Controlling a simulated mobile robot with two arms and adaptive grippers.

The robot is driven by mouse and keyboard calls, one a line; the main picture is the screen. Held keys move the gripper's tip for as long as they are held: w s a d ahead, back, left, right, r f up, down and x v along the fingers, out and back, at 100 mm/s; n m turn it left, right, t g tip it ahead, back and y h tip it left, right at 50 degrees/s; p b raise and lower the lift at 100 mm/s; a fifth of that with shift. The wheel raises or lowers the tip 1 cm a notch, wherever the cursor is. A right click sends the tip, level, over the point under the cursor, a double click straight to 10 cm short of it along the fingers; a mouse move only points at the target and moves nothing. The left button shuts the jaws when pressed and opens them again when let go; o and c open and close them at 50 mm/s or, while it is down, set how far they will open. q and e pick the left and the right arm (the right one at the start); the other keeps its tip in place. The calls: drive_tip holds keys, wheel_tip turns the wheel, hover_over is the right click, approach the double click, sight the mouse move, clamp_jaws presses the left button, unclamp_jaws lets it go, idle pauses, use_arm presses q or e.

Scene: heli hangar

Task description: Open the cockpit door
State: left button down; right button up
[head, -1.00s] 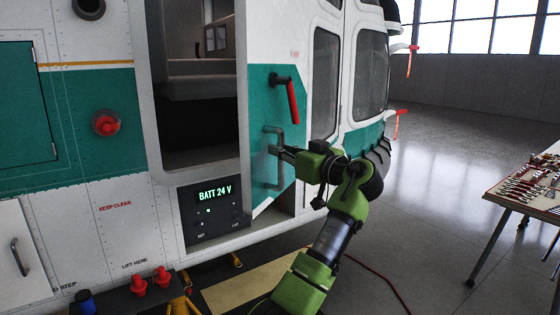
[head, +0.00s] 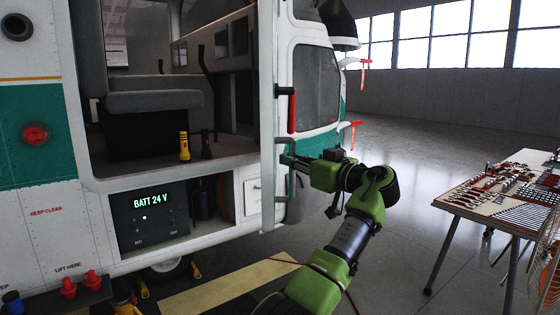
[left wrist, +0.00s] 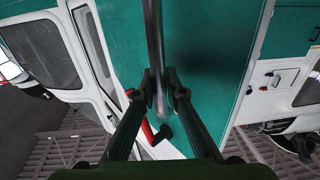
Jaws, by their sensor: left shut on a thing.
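The helicopter's door (head: 268,100) is seen nearly edge-on in the head view, to the right of a wide opening into the cabin. It carries a red-gripped lever (head: 291,112) and, below that, a grey bar handle. In the left wrist view the door's teal face (left wrist: 215,55) fills the middle and the handle (left wrist: 153,35) runs down between my fingers. My left gripper (head: 287,160) is shut on this handle, with its fingertips (left wrist: 161,88) on either side of the bar. The red lever (left wrist: 148,131) shows partly behind the fingers. My right gripper is not in view.
The opening shows a grey seat (head: 155,95), a yellow flashlight (head: 184,146) and a dark one beside it on the sill. A battery panel (head: 150,215) glows below. A tool table (head: 510,210) stands at the right. The floor between table and helicopter looks clear.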

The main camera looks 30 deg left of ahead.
use_arm(q)
drive_tip(key=shift+w+d, duration=0.45)
drive_tip(key=shift+d, duration=0.2)
drive_tip(key=shift+a, duration=0.1)
drive_tip(key=c, duration=2.1)
unclamp_jaws()
drive_tip(key=v, duration=1.2)
